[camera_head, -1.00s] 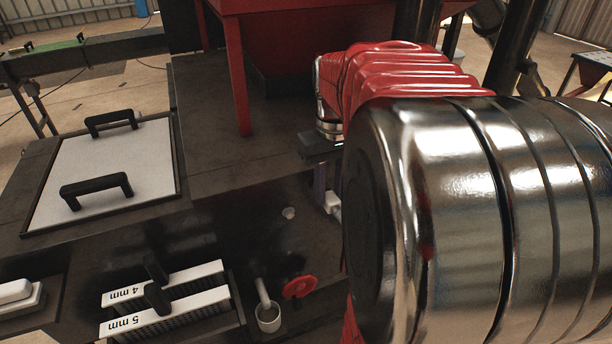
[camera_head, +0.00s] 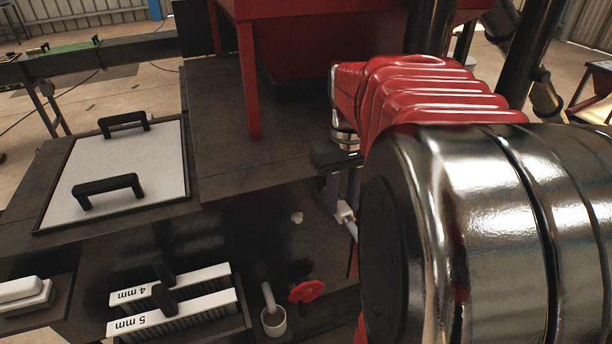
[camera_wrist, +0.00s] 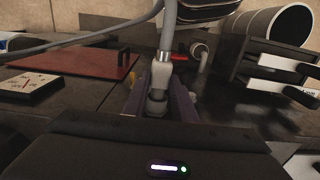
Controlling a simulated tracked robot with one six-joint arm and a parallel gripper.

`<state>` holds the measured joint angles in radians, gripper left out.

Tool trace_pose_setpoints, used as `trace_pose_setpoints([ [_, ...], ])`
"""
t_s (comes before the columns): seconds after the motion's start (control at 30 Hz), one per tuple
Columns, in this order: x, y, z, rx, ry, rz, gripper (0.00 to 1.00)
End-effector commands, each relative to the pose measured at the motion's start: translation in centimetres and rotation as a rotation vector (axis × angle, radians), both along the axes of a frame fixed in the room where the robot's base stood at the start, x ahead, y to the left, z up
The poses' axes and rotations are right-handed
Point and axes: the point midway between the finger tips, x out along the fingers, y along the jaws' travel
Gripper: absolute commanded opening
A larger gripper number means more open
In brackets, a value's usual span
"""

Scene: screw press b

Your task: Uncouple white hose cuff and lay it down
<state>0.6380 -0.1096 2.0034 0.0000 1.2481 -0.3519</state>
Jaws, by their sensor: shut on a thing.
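The white hose cuff (camera_wrist: 161,75) is held between the two dark purple-grey fingers of my gripper (camera_wrist: 157,100) in the wrist view. A grey hose (camera_wrist: 168,32) runs from its far end and curves away. In the head view, the white cuff (camera_head: 345,211) shows at the tips of my gripper (camera_head: 342,198), to the right of a small pale fitting (camera_head: 297,217) on the dark worktop. The cuff appears apart from that fitting. My arm hides part of the hose, and the cuff's height above the worktop is hard to tell.
A red round knob (camera_head: 307,291) and a white cup-like pipe (camera_head: 273,321) stand at the front. Plates marked 4 mm and 5 mm (camera_head: 172,302) stand left of them. A white panel with black handles (camera_head: 120,175) lies farther left. A red hopper frame (camera_head: 248,80) rises behind.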

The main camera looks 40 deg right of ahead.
Motion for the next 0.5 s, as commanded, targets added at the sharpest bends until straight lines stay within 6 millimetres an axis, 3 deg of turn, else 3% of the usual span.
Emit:
trace_pose_setpoints([
  [0.5,-1.05,0.31,-0.01,0.0,-0.001,-0.001,0.0],
])
